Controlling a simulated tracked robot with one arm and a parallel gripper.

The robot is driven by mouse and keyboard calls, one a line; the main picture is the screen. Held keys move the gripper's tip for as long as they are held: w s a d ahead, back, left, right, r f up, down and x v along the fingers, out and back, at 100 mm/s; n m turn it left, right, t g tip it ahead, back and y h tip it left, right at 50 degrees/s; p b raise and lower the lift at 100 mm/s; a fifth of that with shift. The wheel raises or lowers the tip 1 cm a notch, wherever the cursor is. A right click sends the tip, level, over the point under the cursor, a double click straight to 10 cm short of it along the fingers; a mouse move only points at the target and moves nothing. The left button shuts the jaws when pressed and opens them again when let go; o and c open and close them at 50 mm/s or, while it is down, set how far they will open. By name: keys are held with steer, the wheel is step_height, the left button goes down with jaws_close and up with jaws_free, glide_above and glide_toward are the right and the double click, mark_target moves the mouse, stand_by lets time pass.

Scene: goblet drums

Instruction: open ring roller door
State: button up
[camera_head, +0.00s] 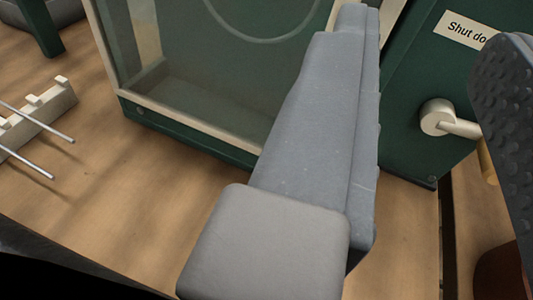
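A dark green cabinet (175,130) fills the back of the view. Its front has a pale-framed glass pane (200,70) with a faint ring outline (265,30), and its upper part is cut off. I cannot tell whether this is the roller door, or whether it is open. To the right, a green panel carries a cream lever handle (438,118) pointing right. My gripper (432,30) is open: a long grey finger crosses the middle and a dark textured finger pad is at the right edge. The handle shows in the gap between them. Nothing is held.
A pale label (466,30) starting "Shut do" is above the handle, partly covered by the right finger. A pale rack with metal rods (35,120) lies at left on the wooden surface (120,190). A reddish-brown round object (503,275) is at bottom right. Bare wood lies before the cabinet.

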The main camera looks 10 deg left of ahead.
steer(key=s+f+y, duration=0.2)
steer(key=s+f, duration=0.1)
steer(key=f, duration=0.2)
steer(key=shift+m, duration=0.3)
steer(key=x, duration=0.4)
steer(key=b+x, duration=0.1)
steer(key=x, duration=0.4)
steer(key=b+x, duration=0.1)
steer(key=x, duration=0.3)
steer(key=shift+w+a, duration=0.25)
steer(key=shift+a, duration=0.2)
jaws_close()
